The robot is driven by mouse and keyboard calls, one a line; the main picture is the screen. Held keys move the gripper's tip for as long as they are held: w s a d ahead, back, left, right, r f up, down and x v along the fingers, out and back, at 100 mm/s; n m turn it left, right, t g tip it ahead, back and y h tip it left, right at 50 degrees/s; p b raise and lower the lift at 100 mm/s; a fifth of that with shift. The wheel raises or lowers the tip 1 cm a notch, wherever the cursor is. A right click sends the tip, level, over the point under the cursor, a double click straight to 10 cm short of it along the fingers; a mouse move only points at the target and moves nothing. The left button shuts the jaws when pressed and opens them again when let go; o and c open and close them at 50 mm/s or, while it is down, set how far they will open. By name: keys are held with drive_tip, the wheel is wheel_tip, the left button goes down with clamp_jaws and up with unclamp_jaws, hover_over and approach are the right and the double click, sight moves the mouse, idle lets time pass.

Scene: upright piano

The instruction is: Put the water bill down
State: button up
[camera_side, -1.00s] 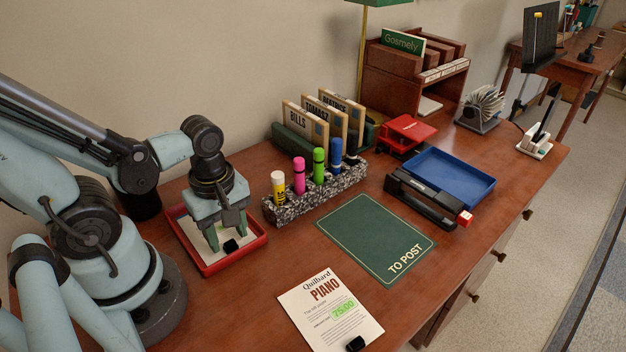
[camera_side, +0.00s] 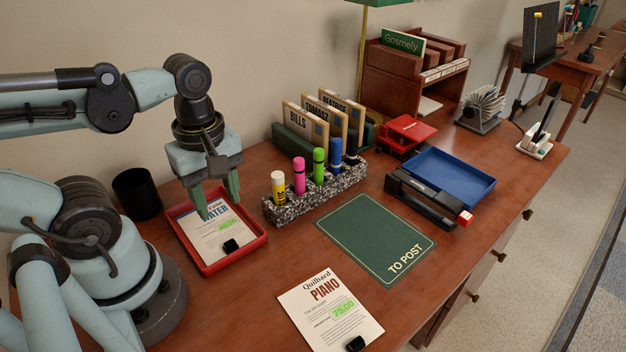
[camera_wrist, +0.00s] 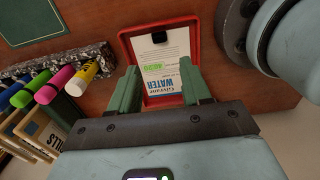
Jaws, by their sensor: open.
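The water bill (camera_side: 222,240) is a white sheet with a blue "WATER" heading, a green highlighted patch and a black clip at its near edge. It lies in the red tray (camera_side: 262,243) beside my base. My gripper (camera_side: 218,205) is open and empty above the tray's far part, fingers pointing down, apart from the sheet. In the wrist view the bill (camera_wrist: 163,62) lies inside the red tray (camera_wrist: 126,44), just beyond my open fingers (camera_wrist: 160,88). My fingers cover part of the bill's heading in the side view.
A speckled holder (camera_side: 318,200) with a glue stick and markers stands right of the tray. A piano bill (camera_side: 325,305) lies near the front edge. The green "TO POST" mat (camera_side: 375,235) is bare. A black cup (camera_side: 137,193) stands behind the tray.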

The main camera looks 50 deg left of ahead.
drive_tip(key=w+r+m+t, duration=0.3)
drive_tip(key=w+m+t, duration=0.4)
drive_tip(key=m, duration=1.1)
drive_tip(key=shift+w+d, duration=0.4)
drive_tip(key=shift+w, duration=1.85)
